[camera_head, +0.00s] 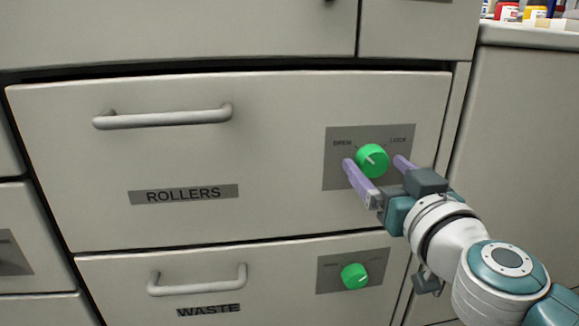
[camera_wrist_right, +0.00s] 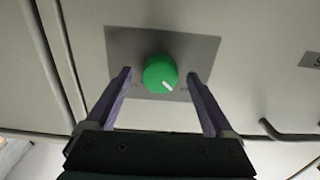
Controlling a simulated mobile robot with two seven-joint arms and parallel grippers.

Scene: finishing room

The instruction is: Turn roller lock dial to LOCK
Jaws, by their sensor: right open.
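The green roller lock dial (camera_head: 372,160) sits on a grey plate (camera_head: 335,178) at the right of the drawer labelled ROLLERS (camera_head: 280,100). The plate reads OPEN at left and LOCK at right. The dial's pale pointer line aims up-left, toward OPEN. My right gripper (camera_head: 374,162) is open, with one purple finger on each side of the dial. In the right wrist view the dial (camera_wrist_right: 160,73) stands between the spread fingertips (camera_wrist_right: 158,76), with gaps on both sides. My left gripper is not in view.
Below is a WASTE drawer (camera_head: 210,262) with its own green dial (camera_head: 355,276). The ROLLERS drawer has a grey bar handle (camera_head: 165,117) at upper left. A counter (camera_head: 530,36) with small paint containers (camera_head: 508,12) stands at the upper right.

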